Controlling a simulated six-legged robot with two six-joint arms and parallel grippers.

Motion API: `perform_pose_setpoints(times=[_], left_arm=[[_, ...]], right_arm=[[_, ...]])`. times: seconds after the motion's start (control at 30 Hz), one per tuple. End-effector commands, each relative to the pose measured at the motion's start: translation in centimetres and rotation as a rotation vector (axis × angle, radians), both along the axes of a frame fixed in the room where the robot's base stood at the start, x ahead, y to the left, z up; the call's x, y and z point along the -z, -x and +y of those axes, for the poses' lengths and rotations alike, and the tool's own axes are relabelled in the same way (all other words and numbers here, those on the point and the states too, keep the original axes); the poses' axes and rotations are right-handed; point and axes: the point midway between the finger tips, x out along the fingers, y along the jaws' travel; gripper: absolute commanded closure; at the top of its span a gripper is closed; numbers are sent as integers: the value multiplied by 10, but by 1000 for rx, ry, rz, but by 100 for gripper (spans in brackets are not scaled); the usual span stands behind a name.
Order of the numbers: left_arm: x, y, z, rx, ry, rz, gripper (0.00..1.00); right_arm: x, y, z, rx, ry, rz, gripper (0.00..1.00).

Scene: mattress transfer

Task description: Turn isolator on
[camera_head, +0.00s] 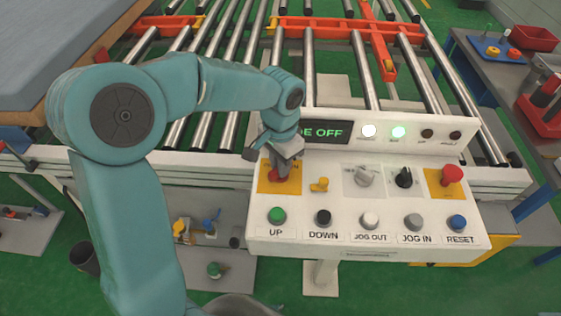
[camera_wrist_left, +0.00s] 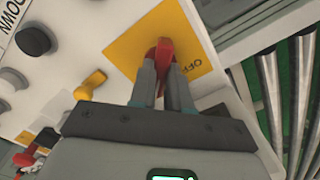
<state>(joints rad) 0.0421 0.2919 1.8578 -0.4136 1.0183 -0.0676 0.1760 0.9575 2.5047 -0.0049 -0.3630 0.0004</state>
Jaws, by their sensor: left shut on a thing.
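The isolator is a red rotary handle (camera_head: 283,174) on a yellow plate (camera_head: 266,187) at the left end of the white control panel (camera_head: 335,195). My left gripper (camera_head: 281,165) comes down on it from above and is shut on the red handle. In the left wrist view the two grey fingers (camera_wrist_left: 166,85) sit on either side of the red handle (camera_wrist_left: 163,50). Part of the lettering on the yellow plate (camera_wrist_left: 125,46) reads "OFF"; the rest is hidden. My right gripper is not in view.
A display (camera_head: 325,132) shows text ending in "OFF", beside lit white and green lamps. A yellow key-like switch (camera_head: 319,185), knobs, a red emergency stop (camera_head: 451,175) and a row of push buttons sit close by. Metal rollers (camera_head: 312,65) lie behind the panel.

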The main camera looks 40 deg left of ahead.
Motion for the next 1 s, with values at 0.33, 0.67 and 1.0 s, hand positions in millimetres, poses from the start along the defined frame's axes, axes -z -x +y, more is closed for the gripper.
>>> perform_pose_setpoints(times=[0.33, 0.67, 1.0], left_arm=[[-3, -2, 1, 2, -2, -10, 60], [-3, -1, 0, 1, -1, -4, 57], [-69, -2, 0, 2, -1, -12, 57]], right_arm=[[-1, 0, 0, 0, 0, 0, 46], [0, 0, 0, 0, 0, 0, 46], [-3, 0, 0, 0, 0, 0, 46]])
